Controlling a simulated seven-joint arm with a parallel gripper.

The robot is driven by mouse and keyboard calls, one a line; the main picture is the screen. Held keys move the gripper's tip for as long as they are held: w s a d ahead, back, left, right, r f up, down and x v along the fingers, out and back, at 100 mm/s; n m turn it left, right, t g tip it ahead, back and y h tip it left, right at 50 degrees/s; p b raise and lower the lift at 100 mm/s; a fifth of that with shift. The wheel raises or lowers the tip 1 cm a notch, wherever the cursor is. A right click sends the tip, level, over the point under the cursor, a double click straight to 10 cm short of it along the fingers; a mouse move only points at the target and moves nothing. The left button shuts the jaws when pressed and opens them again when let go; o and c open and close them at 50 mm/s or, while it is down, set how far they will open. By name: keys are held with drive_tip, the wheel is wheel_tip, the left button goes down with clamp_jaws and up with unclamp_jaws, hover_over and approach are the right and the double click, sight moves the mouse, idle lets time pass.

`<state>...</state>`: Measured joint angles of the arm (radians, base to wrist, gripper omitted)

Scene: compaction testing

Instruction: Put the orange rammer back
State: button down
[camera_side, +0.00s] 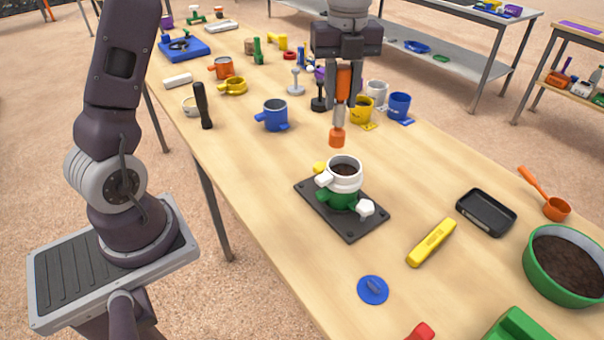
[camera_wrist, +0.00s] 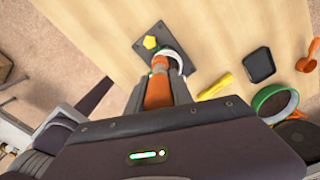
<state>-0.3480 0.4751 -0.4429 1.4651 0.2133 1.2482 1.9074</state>
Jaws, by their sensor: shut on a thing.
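The orange rammer (camera_side: 337,138) has an orange handle, a grey shaft and an orange foot. My gripper (camera_side: 342,92) is shut on its handle and holds it upright in the air. In the side view the foot hangs just above and behind the white-and-green mould (camera_side: 345,180), which holds dark soil and stands on a dark base plate (camera_side: 312,197). In the wrist view the orange rammer (camera_wrist: 158,85) sits between my fingers, and the mould (camera_wrist: 172,57) is partly hidden behind it. I cannot tell which place on the table is the rammer's own.
Yellow (camera_side: 361,108), blue (camera_side: 399,105) and white cups, a grey stand (camera_side: 295,82) and a black stand (camera_side: 319,97) stand near the arm. A blue mug (camera_side: 272,115) is left of it. A black tray (camera_side: 486,212), yellow bar (camera_side: 432,242) and green soil bowl (camera_side: 566,265) lie right.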

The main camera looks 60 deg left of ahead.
drive_tip(key=s+a+f+n, duration=0.25)
drive_tip(key=s+a, duration=0.25)
drive_tip(key=a, duration=0.3)
drive_tip(key=s+a+f+n, duration=0.2)
drive_tip(key=s+a+n, duration=0.15)
drive_tip(key=a, duration=0.55)
wheel_tip(320, 180, down, 10)
drive_tip(key=shift+s+f+m, duration=0.15)
drive_tip(key=shift+s+m, duration=0.2)
drive_tip(key=shift+m, duration=0.05)
drive_tip(key=shift+d+f, duration=0.1)
drive_tip(key=c, duration=1.1)
unclamp_jaws()
